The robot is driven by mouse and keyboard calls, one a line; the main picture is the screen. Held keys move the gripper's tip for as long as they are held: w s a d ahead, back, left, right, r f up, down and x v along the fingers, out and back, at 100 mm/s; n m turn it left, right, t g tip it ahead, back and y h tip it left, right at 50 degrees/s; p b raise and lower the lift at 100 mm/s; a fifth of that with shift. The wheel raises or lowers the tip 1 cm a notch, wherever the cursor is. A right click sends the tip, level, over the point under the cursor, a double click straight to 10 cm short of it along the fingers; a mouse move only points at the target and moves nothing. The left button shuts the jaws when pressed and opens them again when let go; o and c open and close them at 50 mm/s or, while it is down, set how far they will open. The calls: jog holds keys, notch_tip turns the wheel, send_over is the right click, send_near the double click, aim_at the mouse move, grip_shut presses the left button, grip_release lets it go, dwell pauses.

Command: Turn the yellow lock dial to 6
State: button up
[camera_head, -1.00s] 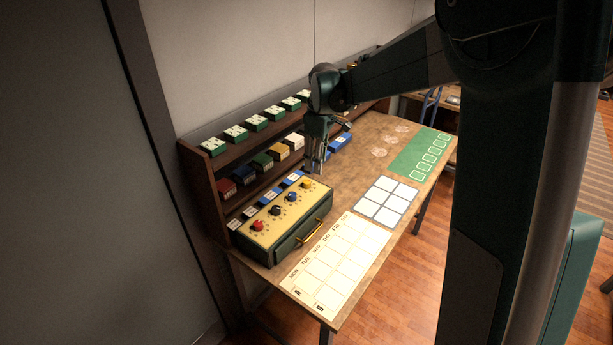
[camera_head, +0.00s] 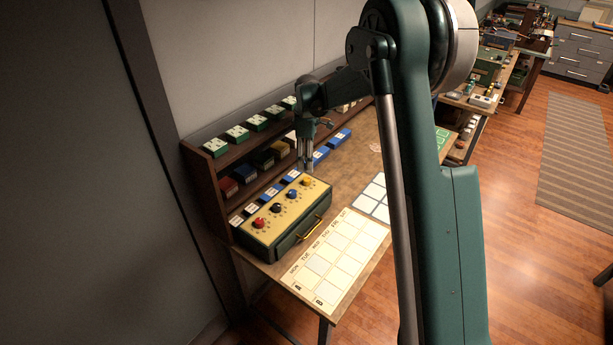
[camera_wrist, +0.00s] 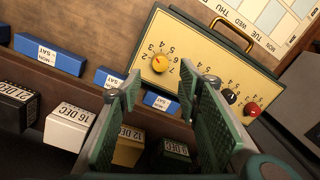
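The yellow dial (camera_head: 307,181) is at the far end of a row of dials on the cream top of a dark green lock box (camera_head: 285,243). In the wrist view the yellow dial (camera_wrist: 160,63) has a small reddish mark and printed numbers around it. I cannot tell surely which number it points to. My gripper (camera_head: 307,168) is above that end of the box, pointing down. In the wrist view my gripper (camera_wrist: 160,84) is open and empty, its green fingers apart, with the dial seen just beyond the gap between the fingertips. No contact with the dial shows.
Blue (camera_wrist: 232,96), black and red (camera_wrist: 253,110) dials share the panel. A brass handle (camera_head: 311,229) is on the box front. A wooden shelf (camera_head: 205,198) with labelled blocks stands behind. A calendar sheet (camera_head: 336,262) lies in front.

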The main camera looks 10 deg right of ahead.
aim_at(306, 179)
jog(key=shift+f, duration=0.1)
dwell(0.3)
jog(key=shift+s+f, duration=0.15)
jog(key=shift+f, duration=3.65)
jog(key=c, duration=0.9)
